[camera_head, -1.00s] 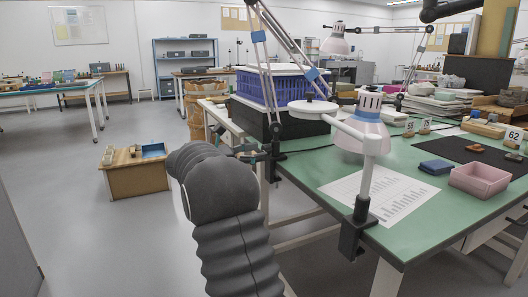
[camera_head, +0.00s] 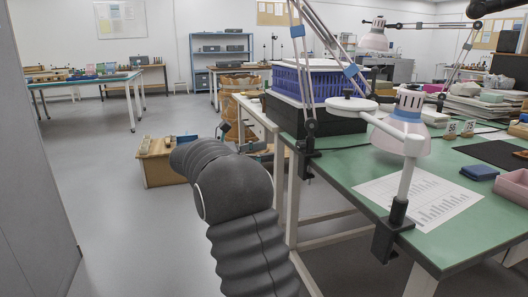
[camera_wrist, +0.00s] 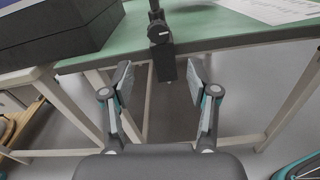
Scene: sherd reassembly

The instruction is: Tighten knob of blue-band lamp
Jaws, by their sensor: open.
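A lamp arm with blue bands (camera_head: 351,71) rises from a black clamp (camera_head: 308,146) on the table's left edge. A white lamp shade with a blue band (camera_head: 407,115) hangs near a second black clamp (camera_head: 388,238) at the front edge; I cannot tell which post bears this shade. In the wrist view, a black clamp with a small round knob (camera_wrist: 158,33) sits on the table edge, ahead of my gripper (camera_wrist: 163,88). My gripper is open and empty, its fingers apart and below the knob. In the head view my arm mostly hides it.
The green table (camera_head: 345,165) carries a printed sheet (camera_head: 415,197), a blue crate (camera_head: 312,84) on a black box, and a pink tray (camera_head: 513,187). White table legs stand beneath my gripper. A wooden box (camera_head: 158,165) stands on the floor. Open floor lies at left.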

